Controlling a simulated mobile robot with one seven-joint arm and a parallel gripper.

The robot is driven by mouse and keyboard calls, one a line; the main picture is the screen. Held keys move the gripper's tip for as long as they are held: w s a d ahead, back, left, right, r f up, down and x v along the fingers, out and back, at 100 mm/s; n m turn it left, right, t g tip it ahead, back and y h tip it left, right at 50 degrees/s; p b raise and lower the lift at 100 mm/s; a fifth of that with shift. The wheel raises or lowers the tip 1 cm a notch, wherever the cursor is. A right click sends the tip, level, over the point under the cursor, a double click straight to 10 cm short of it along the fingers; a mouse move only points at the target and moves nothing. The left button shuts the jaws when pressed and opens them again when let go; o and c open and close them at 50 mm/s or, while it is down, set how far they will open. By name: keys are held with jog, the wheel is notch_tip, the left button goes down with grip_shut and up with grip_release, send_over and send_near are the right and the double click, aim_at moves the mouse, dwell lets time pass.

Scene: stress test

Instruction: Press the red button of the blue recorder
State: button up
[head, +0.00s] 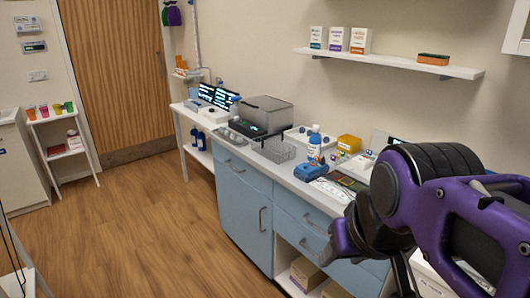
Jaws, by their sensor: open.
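A small blue device (309,171), which looks like the blue recorder, lies on the white counter top, in front of a clear bottle with blue contents (314,146). Its red button is too small to make out. My purple and black arm (440,195) fills the lower right of the head view, to the right of the device and apart from it in the picture. I cannot make out my gripper's fingers; the end of the arm is not clearly shown.
The counter (286,172) has blue doors and drawers below. A wall shelf (395,64) hangs above. The wooden floor (150,220) at left is clear.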

dwell(0.4)
grip_shut()
dwell(1.6)
